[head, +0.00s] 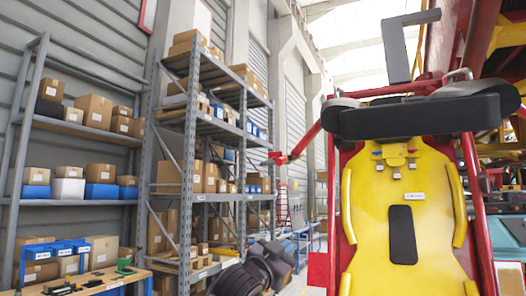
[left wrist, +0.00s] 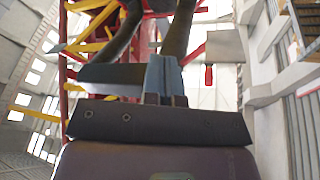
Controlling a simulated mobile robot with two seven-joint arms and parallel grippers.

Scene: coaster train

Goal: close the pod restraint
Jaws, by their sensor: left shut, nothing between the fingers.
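The pod is a yellow seat (head: 372,215) with a dark centre pad (head: 402,235) and red side tubes (head: 472,185), at the right of the head view. Its restraint, a wide black padded bar (head: 420,117) on red arms, is raised across the top of the seat, clear of the seat surface. My left gripper (head: 281,251) is dark and low in the head view, left of the seat and apart from the restraint. In the left wrist view its fingers (left wrist: 165,72) are together with nothing between them. My right gripper is not in view.
A grey bent bracket (head: 404,48) stands above the restraint. Red and yellow framework (head: 507,50) fills the far right. Shelves of boxes (head: 200,125) and a wooden workbench (head: 95,280) stand at the left. A clear gap shows between shelves and pod.

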